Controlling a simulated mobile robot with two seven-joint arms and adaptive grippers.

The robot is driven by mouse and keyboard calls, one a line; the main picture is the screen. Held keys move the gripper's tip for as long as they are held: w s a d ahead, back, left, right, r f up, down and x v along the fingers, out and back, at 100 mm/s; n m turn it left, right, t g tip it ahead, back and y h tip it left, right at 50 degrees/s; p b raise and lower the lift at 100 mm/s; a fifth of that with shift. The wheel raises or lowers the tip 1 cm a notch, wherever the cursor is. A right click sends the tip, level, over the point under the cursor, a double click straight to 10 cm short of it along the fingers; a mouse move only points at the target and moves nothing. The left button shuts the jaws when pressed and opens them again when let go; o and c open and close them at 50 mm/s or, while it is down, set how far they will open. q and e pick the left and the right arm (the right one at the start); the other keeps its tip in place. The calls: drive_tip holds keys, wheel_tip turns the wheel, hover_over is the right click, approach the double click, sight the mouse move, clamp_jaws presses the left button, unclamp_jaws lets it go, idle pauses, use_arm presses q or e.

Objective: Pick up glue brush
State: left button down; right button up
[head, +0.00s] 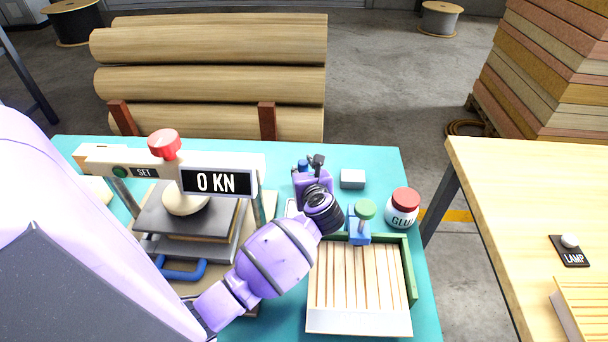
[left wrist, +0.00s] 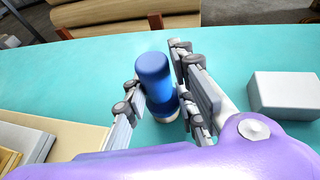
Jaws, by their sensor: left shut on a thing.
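The glue brush shows in the left wrist view as a rounded blue handle (left wrist: 154,80) with a pale lower end, between the fingers of my left gripper (left wrist: 158,92). The gripper is shut on it. In the head view my left gripper (head: 308,167) is over the back middle of the teal table, and a small blue bit of the brush (head: 302,165) shows beside the fingers. Its bristles cannot be made out. My right gripper is in neither view.
A white block (head: 352,179) and a glue jar with a red lid (head: 403,206) stand right of the gripper. A slatted tray (head: 358,322) with a blue, green-knobbed piece (head: 360,228) lies in front. A press reading 0 KN (head: 216,182) stands left. A wooden table (head: 520,190) is at right.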

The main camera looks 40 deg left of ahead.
use_arm(q)
wheel_tip(320, 180, up, 10)
drive_tip(key=shift+r+p, duration=0.1)
drive_tip(key=shift+p, duration=0.25)
idle(0.5)
